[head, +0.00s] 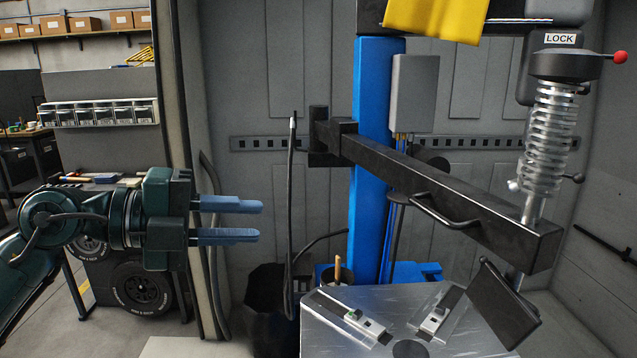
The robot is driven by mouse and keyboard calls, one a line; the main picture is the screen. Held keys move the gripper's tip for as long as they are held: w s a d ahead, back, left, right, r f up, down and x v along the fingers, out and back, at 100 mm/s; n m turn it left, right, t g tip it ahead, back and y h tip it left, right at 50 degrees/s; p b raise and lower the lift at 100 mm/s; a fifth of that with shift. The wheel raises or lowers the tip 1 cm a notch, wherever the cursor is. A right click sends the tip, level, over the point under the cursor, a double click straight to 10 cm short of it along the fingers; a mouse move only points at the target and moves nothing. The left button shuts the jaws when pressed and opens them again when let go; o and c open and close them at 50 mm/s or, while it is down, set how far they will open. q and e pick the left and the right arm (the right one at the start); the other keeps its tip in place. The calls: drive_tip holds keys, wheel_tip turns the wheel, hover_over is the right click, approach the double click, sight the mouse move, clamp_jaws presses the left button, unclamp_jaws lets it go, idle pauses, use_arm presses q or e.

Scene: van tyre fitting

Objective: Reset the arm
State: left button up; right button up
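The tyre machine's arm is a black horizontal beam (440,190) running from the blue column (372,150) toward the lower right. At its right end stands an upright post with a coil spring (548,135). Above the spring is a dark head with a white "LOCK" label (560,39) and a lever with a red knob (620,57). A curved black handle (440,213) is on the beam's side. My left gripper (260,221) is at left, its two blue fingers apart with nothing between them. It is clear of the machine. My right gripper is not in view.
A metal turntable with clamps (400,325) lies below the beam. A yellow part (437,18) hangs at the top. A black hose (291,200) stands between my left gripper and the column. Tyres (140,288) and a workbench are at left.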

use_arm(q)
drive_tip(key=a+f+n+t+y+p, duration=0.25)
drive_tip(key=f+n+t+y, duration=0.45)
drive_tip(key=f+n+t, duration=1.15)
drive_tip(key=s+f+n+g+y, duration=0.1)
drive_tip(key=s+f+n+g, duration=0.2)
drive_tip(key=f, duration=0.5)
drive_tip(key=s+a+f+n+g+y, duration=0.1)
drive_tip(key=s+f+n+g+y, duration=0.1)
drive_tip(key=s+f+n+g, duration=0.2)
drive_tip(key=s+f+n+g+y, duration=0.1)
drive_tip(key=s+f+n+g, duration=0.2)
drive_tip(key=f, duration=1)
drive_tip(key=s+g, duration=0.3)
drive_tip(key=s, duration=0.2)
drive_tip(key=shift+s+a+y, duration=0.3)
drive_tip(key=shift+r+n, duration=0.1)
drive_tip(key=shift+n, duration=0.15)
